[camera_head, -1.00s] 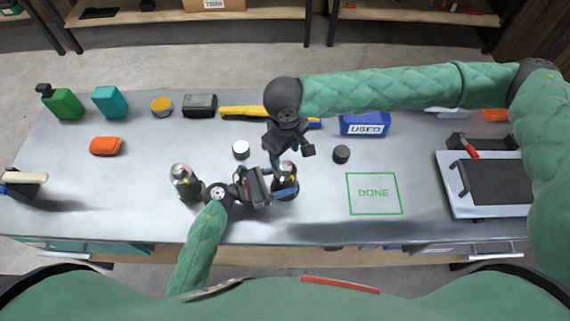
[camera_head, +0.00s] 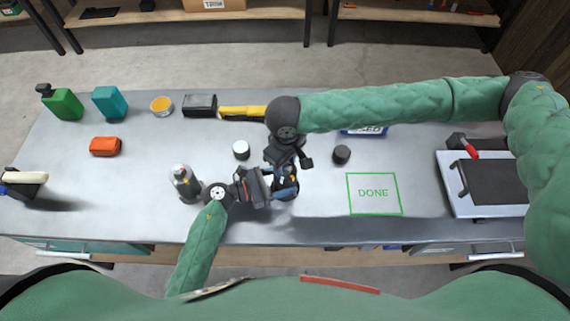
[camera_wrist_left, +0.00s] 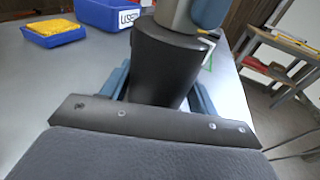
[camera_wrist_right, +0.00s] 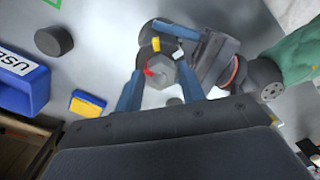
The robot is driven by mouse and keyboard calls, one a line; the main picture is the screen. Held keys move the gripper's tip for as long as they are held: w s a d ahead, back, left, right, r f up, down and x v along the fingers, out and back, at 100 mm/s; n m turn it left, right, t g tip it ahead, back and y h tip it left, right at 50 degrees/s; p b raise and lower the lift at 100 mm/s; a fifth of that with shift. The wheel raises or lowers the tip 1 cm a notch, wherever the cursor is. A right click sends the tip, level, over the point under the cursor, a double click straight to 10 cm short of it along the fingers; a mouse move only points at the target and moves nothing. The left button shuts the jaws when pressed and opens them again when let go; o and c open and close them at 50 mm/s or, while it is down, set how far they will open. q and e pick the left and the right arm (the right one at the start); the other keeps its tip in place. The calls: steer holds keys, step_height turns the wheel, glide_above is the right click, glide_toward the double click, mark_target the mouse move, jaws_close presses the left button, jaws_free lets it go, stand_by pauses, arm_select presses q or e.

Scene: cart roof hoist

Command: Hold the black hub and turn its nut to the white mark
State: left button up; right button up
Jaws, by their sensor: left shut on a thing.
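The black hub (camera_head: 289,195) stands upright near the bench's front edge. My left gripper (camera_head: 282,189) is shut on its body from the left; the dark, tapering body fills the gap between the blue fingers in the left wrist view (camera_wrist_left: 163,70). My right gripper (camera_head: 286,167) points down over the hub's top. In the right wrist view a grey hexagonal nut (camera_wrist_right: 167,76) with a red mark (camera_wrist_right: 152,72) sits between the open fingers, and a yellow mark (camera_wrist_right: 156,44) shows beside it.
A second hub-like unit (camera_head: 185,184) stands to the left. A white-topped cylinder (camera_head: 241,149) and a black one (camera_head: 341,154) stand behind. The green DONE square (camera_head: 374,194) is empty. A blue USED bin (camera_head: 363,132) is partly hidden by my right arm; a tray (camera_head: 487,184) lies right.

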steer(key=c, duration=0.4)
steer(key=shift+m, duration=1.2)
steer(key=shift+c, duration=0.4)
steer(key=shift+m, duration=1.2)
